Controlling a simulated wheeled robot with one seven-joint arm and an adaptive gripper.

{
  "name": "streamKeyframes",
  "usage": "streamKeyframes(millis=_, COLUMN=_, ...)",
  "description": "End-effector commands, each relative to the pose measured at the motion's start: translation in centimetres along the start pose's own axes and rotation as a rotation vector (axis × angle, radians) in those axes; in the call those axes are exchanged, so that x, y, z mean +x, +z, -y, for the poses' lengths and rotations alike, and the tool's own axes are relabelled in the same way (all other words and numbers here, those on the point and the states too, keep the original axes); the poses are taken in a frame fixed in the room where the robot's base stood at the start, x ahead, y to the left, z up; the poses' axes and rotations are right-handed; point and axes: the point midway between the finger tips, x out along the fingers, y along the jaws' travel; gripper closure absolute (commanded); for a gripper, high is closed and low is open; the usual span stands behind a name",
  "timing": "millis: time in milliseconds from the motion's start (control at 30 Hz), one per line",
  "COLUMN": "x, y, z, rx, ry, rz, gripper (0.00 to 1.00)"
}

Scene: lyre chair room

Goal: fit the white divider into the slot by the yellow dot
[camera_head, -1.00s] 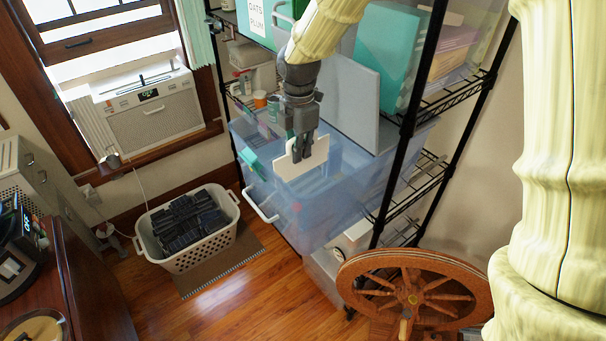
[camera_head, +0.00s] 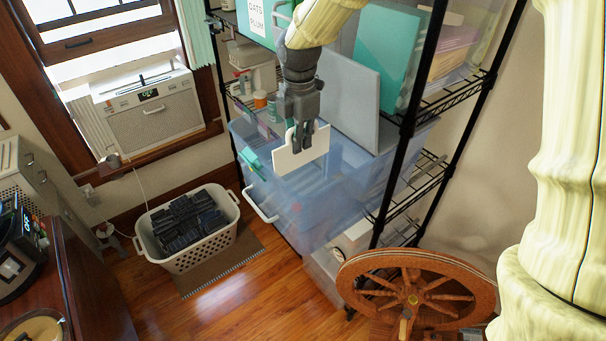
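My gripper (camera_head: 303,138) points down and is shut on the upper part of the white divider (camera_head: 288,161). The divider is a flat white panel with a notch or handle hole near the top, held tilted. It is above the translucent blue drawer bin (camera_head: 285,215) on the black wire rack. I see no gap or contact clearly between the divider and the bin. The yellow dot and the slot cannot be made out; the inside of the bin is blurred.
A grey panel (camera_head: 348,98) and a teal panel (camera_head: 384,52) stand behind the gripper. Black rack posts (camera_head: 408,120) rise at the right. A wooden wheel (camera_head: 415,290) stands at lower right. A white basket (camera_head: 190,258) of dark items sits on the floor.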

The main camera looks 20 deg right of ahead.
Motion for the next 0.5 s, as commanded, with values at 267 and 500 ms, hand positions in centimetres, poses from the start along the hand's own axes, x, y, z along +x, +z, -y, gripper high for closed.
streamKeyframes(millis=267, x=-0.9, y=0.0, z=-0.1, rx=0.0, ry=0.002, rz=0.0, gripper=1.0)
streamKeyframes(millis=500, x=-1.6, y=0.0, z=0.0, rx=0.0, ry=0.001, rz=0.0, gripper=1.0)
